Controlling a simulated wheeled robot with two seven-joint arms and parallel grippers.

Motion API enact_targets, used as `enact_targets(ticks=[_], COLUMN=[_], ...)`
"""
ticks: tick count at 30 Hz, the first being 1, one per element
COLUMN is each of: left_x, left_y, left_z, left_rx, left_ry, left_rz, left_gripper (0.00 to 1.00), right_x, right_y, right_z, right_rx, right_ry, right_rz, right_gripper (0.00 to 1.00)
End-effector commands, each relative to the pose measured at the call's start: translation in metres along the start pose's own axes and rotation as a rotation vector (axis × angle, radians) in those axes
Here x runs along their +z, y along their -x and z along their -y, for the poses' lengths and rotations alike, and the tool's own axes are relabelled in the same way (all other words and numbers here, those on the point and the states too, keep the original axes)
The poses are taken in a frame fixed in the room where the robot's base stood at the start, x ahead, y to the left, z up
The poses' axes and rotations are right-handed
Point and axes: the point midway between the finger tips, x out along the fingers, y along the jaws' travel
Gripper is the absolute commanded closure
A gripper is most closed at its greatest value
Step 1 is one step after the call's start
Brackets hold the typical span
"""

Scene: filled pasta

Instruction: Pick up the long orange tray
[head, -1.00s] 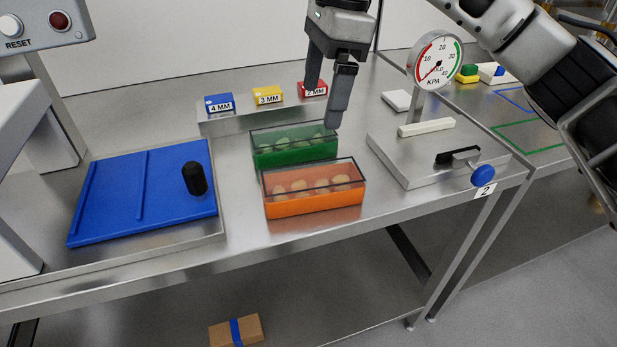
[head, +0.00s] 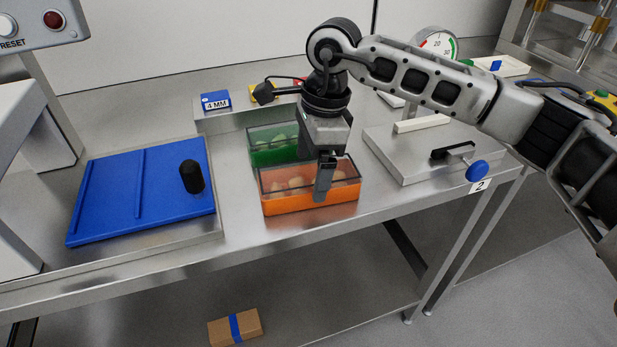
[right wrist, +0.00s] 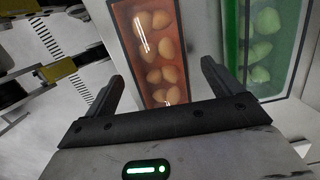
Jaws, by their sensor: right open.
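The long orange tray (head: 310,201) stands on the steel table, near its front edge, with a clear cover and several pasta pieces inside. In the right wrist view the orange tray (right wrist: 181,52) lies ahead of and between the two fingers. My right gripper (head: 326,190) is open over the orange tray and hides part of it. In the right wrist view my right gripper (right wrist: 160,85) shows both fingers apart with nothing between the tips. I cannot tell whether a finger touches the tray. My left gripper is out of view.
A green tray (head: 270,152) stands close behind the orange one; it also shows in the right wrist view (right wrist: 284,50). A blue board (head: 113,195) with a black knob (head: 192,176) is at left. A steel clamp fixture (head: 405,164) with a gauge is at right.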

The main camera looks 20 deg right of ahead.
Motion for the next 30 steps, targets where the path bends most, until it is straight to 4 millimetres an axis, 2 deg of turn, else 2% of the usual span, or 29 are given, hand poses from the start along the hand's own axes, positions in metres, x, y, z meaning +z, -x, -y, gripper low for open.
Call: enact_targets(ticks=[4,11,12,17,18,30], left_x=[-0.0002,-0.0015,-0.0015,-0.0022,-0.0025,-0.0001], left_y=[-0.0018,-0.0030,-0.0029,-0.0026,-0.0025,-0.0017], left_z=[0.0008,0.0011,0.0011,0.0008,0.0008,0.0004], left_rx=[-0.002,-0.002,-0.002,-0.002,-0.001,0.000], left_ry=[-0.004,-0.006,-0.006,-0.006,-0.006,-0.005], left_rz=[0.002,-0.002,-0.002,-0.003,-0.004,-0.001], left_gripper=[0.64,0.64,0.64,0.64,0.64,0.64], right_x=[0.0008,0.0008,0.0008,0.0009,0.0009,0.0025], right_y=[-0.0147,-0.0166,-0.0166,-0.0164,-0.0163,-0.0092], right_z=[-0.0002,0.0001,0.0001,0.0000,0.0000,0.0005], right_rx=[0.001,-0.001,-0.001,0.000,0.000,-0.003], right_ry=[0.001,0.001,0.001,0.001,0.001,0.002], right_rz=[0.001,0.001,0.001,0.001,0.001,0.003], right_gripper=[0.09,0.09,0.15,0.59,0.64,0.64])
